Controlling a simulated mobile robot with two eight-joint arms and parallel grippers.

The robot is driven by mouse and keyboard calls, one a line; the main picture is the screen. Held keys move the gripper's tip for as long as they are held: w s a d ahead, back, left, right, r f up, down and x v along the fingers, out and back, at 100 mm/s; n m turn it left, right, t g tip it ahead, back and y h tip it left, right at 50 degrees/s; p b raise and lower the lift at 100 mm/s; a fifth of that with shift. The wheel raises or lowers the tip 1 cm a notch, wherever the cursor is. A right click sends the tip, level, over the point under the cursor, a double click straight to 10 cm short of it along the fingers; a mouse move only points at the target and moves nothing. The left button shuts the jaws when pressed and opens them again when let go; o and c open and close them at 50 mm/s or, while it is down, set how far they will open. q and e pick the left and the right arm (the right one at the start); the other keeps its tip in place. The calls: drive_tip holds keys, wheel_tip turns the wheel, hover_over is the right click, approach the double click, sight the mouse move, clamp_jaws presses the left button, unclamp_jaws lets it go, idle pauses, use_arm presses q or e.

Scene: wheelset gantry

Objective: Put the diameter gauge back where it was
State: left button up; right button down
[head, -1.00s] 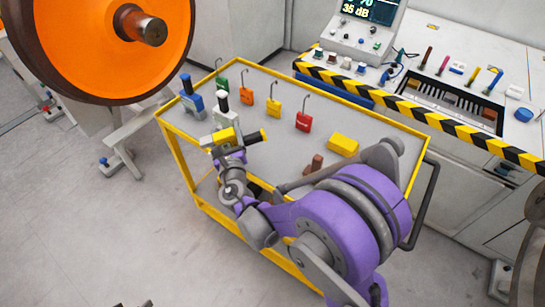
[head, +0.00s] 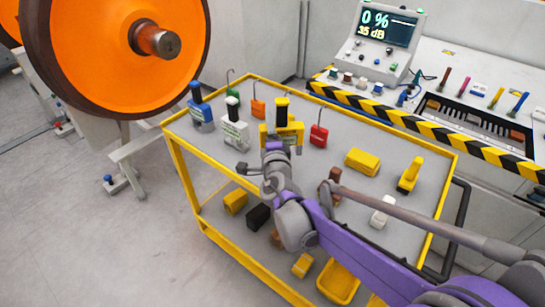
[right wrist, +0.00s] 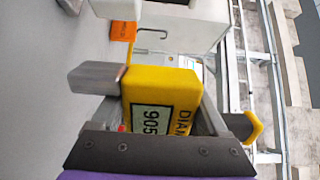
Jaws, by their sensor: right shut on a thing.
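The diameter gauge (head: 291,133) is a yellow block with an upright black handle and a pale label. It is over the left-middle part of the cart top, between the white-labelled tool and the red padlock. My right gripper (head: 276,148) is shut on it from the near side. In the right wrist view the gauge (right wrist: 160,88) sits between the two fingers, its label partly readable as "DIA" and "905". Whether its base touches the cart top (head: 350,140) is hidden. My left gripper is not in view.
A blue tool (head: 201,112) and a white tool (head: 236,130) stand left of the gauge. Orange (head: 257,107) and red (head: 319,134) padlocks are close by. A yellow block (head: 362,161) lies right. The orange wheel (head: 110,50) is at upper left; a striped-edge bench (head: 430,128) stands behind.

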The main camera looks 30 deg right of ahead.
drive_tip(key=shift+f+b, duration=0.65)
drive_tip(key=shift+f, duration=2.45)
drive_tip(key=shift+f, duration=0.1)
drive_tip(key=shift+f, duration=0.15)
unclamp_jaws()
drive_tip(key=shift+r, duration=0.25)
drive_tip(key=v, duration=1.2)
drive_tip(key=shift+p, duration=0.35)
